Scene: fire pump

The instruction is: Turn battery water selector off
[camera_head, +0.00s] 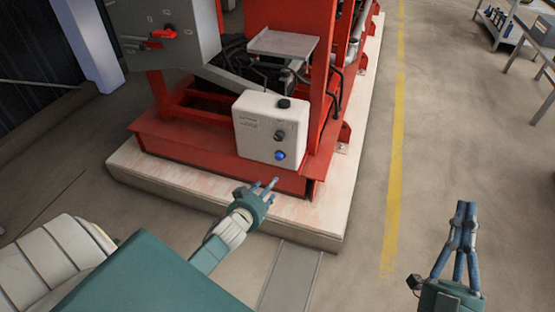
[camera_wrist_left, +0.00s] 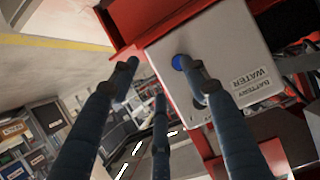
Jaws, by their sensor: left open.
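The white control box (camera_head: 262,112) is on the red pump frame. It has a dark knob (camera_head: 280,135) on its front and a round blue part (camera_head: 280,155) below it. In the left wrist view the box (camera_wrist_left: 222,45) carries upside-down "BATTERY" and "WATER" labels (camera_wrist_left: 250,78), and the blue part (camera_wrist_left: 178,62) shows. My left gripper (camera_head: 264,188) is open, below and in front of the box. One fingertip overlaps the blue part's edge in the left wrist view; contact is unclear. My right gripper (camera_head: 466,207) is at right, away from the box, its fingertips together with nothing between them.
A red switch handle (camera_head: 163,33) is on the grey cabinet (camera_head: 165,15) at upper left. The pump stands on a pale plinth (camera_head: 325,215) with a raised edge. Floor is clear right of it, around a yellow line (camera_head: 393,190). A cart (camera_head: 503,22) is far right.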

